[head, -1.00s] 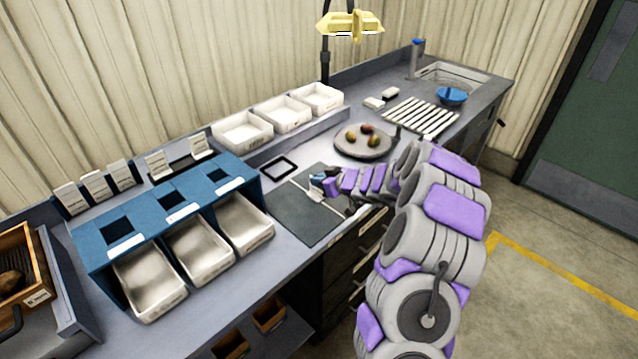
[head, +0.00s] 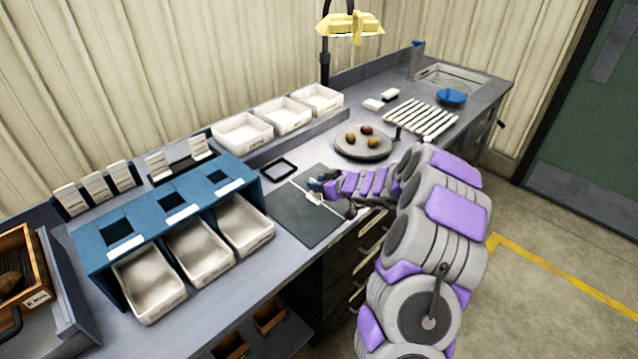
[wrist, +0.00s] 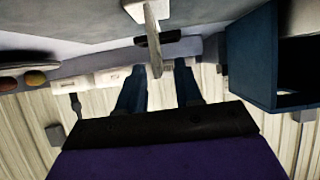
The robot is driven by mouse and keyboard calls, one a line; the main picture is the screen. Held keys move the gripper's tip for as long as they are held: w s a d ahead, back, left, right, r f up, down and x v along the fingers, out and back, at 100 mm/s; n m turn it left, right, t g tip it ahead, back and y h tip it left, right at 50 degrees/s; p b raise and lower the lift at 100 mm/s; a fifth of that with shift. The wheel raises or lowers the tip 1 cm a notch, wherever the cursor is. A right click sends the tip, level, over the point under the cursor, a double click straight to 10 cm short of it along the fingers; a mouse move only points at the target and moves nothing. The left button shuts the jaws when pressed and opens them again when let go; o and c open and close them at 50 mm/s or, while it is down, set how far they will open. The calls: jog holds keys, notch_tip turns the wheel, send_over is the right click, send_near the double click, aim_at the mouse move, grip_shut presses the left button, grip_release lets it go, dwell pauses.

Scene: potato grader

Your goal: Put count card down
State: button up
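My gripper (head: 322,186) is low over the dark mat (head: 295,225) on the counter. In the wrist view its two blue fingers (wrist: 158,90) stand apart with nothing clearly held between them. A white piece with a thin pale strip (head: 315,198) is on the mat just below the gripper. It also shows in the wrist view (wrist: 153,45), beyond the fingertips and in line with the gap. I cannot tell whether it is the count card. White cards (head: 95,185) stand at the back left, and two more (head: 200,147) stand behind the blue sorter.
The blue sorter (head: 150,210) with white trays (head: 245,222) is left of the mat. A black frame (head: 279,168) lies behind the mat. A round plate (head: 362,150) with potatoes is to the right, before a white slatted rack (head: 421,117). A yellow lamp (head: 350,25) hangs above.

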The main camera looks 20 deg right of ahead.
jog(key=p+v, duration=0.1)
jog(key=v, duration=1)
jog(key=s+a+r+n+g+y, duration=0.15)
jog(key=a+r, duration=0.25)
jog(key=a, duration=0.4)
jog(key=s+a+r+g+y, duration=0.1)
jog(key=s+a+r+y, duration=0.2)
jog(key=a, duration=0.5)
jog(key=s+a+r+n+g, duration=0.1)
jog(key=s+a+g, duration=0.2)
jog(key=s+a, duration=0.3)
jog(key=s+a+r+g, duration=0.2)
jog(key=s+a, duration=0.2)
jog(key=a, duration=0.3)
jog(key=s+a+f+m+g+h, duration=0.1)
jog(key=s+a+m+g+h, duration=0.2)
jog(key=s, duration=1)
jog(key=s+d+m+g+h, duration=0.3)
jog(key=s+d+h, duration=0.3)
jog(key=s, duration=0.8)
jog(key=d+f, duration=0.1)
jog(key=d, duration=0.2)
jog(key=shift+m, duration=0.35)
